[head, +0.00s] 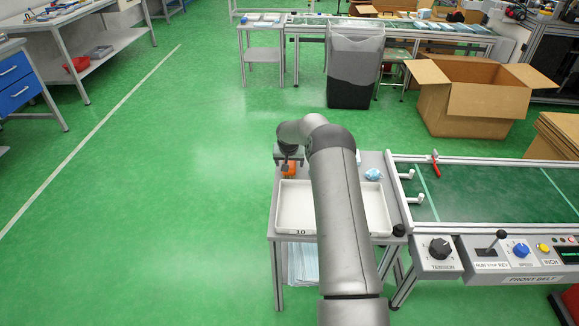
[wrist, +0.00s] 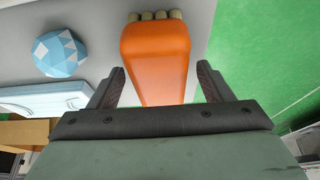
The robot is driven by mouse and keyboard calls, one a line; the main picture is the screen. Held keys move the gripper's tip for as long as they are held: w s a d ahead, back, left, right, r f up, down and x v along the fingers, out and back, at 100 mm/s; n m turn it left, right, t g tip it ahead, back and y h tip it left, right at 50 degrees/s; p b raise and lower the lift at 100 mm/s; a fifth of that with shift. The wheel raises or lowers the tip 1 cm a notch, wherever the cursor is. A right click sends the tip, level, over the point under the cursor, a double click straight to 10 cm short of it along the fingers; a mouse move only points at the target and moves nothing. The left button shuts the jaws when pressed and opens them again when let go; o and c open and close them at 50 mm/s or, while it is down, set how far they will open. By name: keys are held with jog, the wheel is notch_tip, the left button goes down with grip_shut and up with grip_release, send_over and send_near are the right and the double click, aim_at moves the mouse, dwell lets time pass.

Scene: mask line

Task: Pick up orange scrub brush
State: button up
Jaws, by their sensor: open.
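The orange scrub brush (head: 289,170) lies on the small side table, behind the white tray, near the table's left edge. In the wrist view the brush (wrist: 157,58) is a tapered orange block with tan bristle tufts along its far end. My gripper (wrist: 162,78) is open, with one finger on each side of the brush's narrow end. A gap shows between the brush and each finger. In the head view my gripper (head: 288,158) is above the brush and small, partly hidden by my own wrist.
A white tray (head: 296,207) fills the front of the table. A blue-and-white faceted ball (wrist: 60,54) and a light-blue mask stack (wrist: 45,101) lie left of the brush in the wrist view. A conveyor (head: 480,190) adjoins on the right. Green floor is free on the left.

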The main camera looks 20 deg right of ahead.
jog(key=shift+f, duration=0.2)
dwell(0.4)
jog(key=c, duration=1.1)
jog(key=shift+r, duration=0.15)
jog(key=shift+r+p, duration=0.4)
jog(key=shift+r, duration=0.05)
jog(key=r, duration=0.3)
jog(key=shift+s+d+r+b, duration=0.15)
jog(key=shift+d+b, duration=0.05)
jog(key=shift+b, duration=0.15)
jog(key=s+d+r, duration=0.2)
jog(key=s+r, duration=0.1)
jog(key=s+d+r, duration=0.3)
jog(key=s, duration=0.1)
jog(key=s+d+r, duration=0.3)
jog(key=shift+s+d+b, duration=0.2)
jog(key=shift+s+b, duration=0.1)
